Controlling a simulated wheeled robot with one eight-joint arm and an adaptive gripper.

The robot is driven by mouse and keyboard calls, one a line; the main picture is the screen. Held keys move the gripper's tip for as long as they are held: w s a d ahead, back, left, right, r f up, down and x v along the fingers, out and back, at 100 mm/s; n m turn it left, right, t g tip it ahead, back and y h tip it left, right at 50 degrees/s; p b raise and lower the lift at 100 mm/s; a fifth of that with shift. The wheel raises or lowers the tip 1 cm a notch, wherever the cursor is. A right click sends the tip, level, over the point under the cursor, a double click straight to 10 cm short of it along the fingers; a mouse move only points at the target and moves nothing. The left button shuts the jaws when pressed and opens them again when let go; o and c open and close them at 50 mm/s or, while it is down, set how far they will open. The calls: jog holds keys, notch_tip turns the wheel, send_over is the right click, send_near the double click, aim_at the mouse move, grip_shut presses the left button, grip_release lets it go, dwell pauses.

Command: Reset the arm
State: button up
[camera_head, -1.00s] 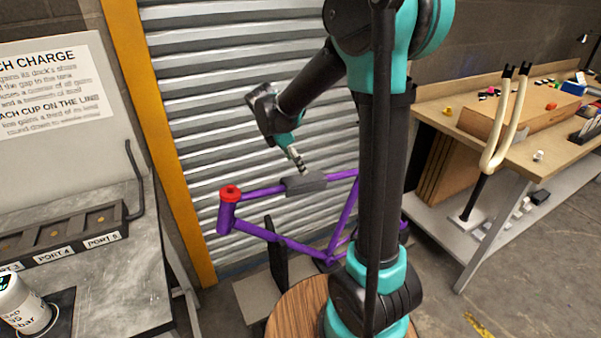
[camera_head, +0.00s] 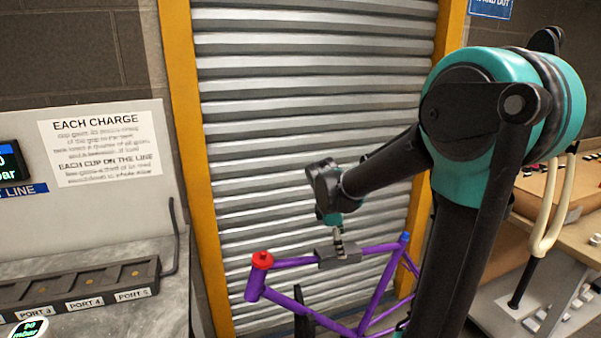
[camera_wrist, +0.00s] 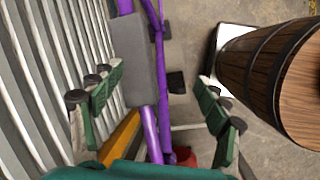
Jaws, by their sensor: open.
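My gripper (camera_head: 338,243) is at the end of my raised arm, in front of the shutter and close to the top tube of the purple bicycle frame (camera_head: 376,301). In the wrist view my gripper (camera_wrist: 158,105) is open, its two green fingers wide apart. The purple frame (camera_wrist: 149,128) and a grey block (camera_wrist: 133,72) on its tube show between the fingers, and I see no finger touching them. In the head view the grey block (camera_head: 340,257) sits on the top tube just below my gripper. My arm hides part of the frame's right side.
A red cap (camera_head: 262,260) tops the frame's left end. A grey bench with a port rack (camera_head: 75,295) stands at left. A workbench (camera_head: 560,232) with a cream fork (camera_head: 550,205) stands at right. The roller shutter (camera_head: 310,110) closes off the back.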

jog(key=s+d+f+m+t+y, duration=0.1)
jog(key=s+f+m, duration=0.3)
jog(key=s+m, duration=0.4)
jog(key=s+d+f+m+t+y, duration=0.1)
jog(key=s+d+f+m, duration=0.3)
jog(key=s+m, duration=0.4)
jog(key=shift+f+m+y, duration=0.2)
jog(key=shift+m+y, duration=0.1)
jog(key=shift+y, duration=0.3)
